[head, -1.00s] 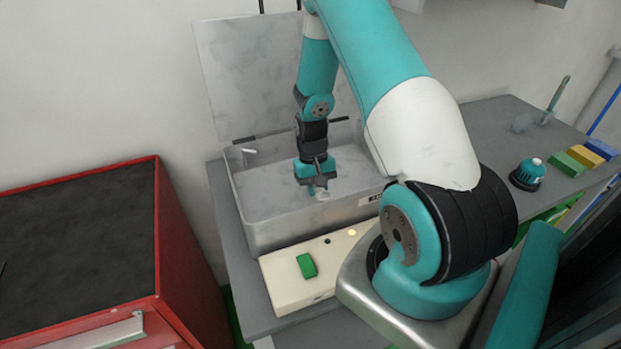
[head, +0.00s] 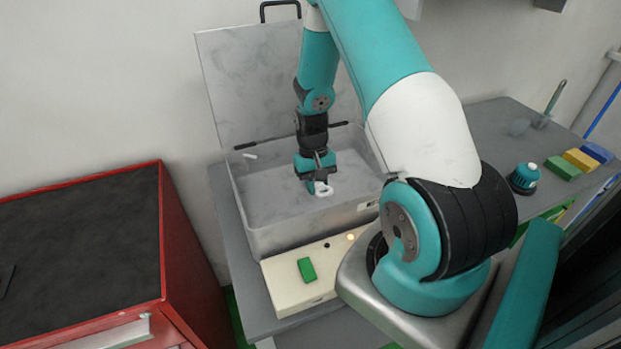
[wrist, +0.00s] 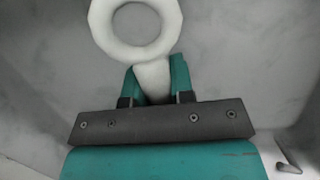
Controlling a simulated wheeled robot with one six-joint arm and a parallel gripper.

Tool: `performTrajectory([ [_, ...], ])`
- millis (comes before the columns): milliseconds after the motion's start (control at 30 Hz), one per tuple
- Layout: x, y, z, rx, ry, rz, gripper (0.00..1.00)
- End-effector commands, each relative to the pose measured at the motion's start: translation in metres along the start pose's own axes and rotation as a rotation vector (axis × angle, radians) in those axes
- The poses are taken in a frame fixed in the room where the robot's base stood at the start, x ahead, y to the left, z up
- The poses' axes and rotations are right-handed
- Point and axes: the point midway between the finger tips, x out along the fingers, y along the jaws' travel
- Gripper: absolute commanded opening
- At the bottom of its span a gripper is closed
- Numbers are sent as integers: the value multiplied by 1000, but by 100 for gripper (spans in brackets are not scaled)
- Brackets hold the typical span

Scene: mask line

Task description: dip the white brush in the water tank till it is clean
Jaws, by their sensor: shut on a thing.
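My gripper (head: 315,184) points down inside the open grey water tank (head: 286,238). It is shut on a white piece with a ring-shaped end, which I take for the white brush (head: 324,190). In the wrist view the white brush (wrist: 153,80) has its narrow part between my teal fingers (wrist: 155,70), and its round ring lies beyond the fingertips. The ring looks plain white, with no clear stain. Any bristles are hidden. The water surface is hard to make out, so I cannot tell whether the brush touches it.
The tank lid (head: 250,80) stands raised behind. A cream control box with a green button (head: 306,270) sits in front. A red cabinet (head: 175,230) is at left. Green, yellow and blue blocks (head: 580,160) and a teal-and-white knob-like object (head: 525,176) are at right.

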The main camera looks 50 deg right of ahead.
Motion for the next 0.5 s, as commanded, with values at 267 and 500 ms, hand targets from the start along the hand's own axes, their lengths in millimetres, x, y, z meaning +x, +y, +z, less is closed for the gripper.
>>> performTrajectory([
  [267,-26,0,7,0,0,0,0],
  [500,-46,0,12,0,0,0,0],
])
